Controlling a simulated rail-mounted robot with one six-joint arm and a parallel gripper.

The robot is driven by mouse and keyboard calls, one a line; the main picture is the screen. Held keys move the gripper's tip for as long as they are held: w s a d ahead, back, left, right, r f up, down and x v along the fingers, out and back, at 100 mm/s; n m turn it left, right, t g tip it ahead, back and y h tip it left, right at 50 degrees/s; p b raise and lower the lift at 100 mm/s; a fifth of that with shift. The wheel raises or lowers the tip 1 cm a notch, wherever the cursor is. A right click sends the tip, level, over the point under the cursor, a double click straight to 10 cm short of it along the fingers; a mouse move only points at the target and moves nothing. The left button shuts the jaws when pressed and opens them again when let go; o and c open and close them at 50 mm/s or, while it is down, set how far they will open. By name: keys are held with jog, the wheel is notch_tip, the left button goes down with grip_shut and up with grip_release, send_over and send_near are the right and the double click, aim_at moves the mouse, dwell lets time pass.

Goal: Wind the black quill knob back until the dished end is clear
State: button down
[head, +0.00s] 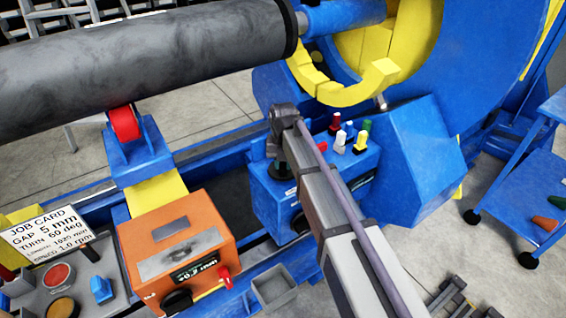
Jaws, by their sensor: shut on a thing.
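My gripper (280,168) points down at the top left of the blue control box (268,203), below the bent end of my arm. It is shut on a small dark piece there, which looks like the black quill knob; the fingers and knob are too dark and small to separate. The large grey cylinder (150,48) lies across the upper left, with a black rim (291,22) at its right end. The blue quill (345,14) meets that end from the right. The dished face is hidden, and I cannot tell whether there is a gap.
A yellow ring (345,90) is behind. A red roller (124,123) sits under the cylinder. An orange box (180,243) and a job card (43,230) are at lower left.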

jog(key=shift+n, duration=0.8)
jog(key=c, duration=1)
grip_release()
jog(key=shift+o, duration=0.2)
notch_tip(320, 180, up, 11)
jog(key=p, duration=1.1)
jog(key=shift+f, duration=0.1)
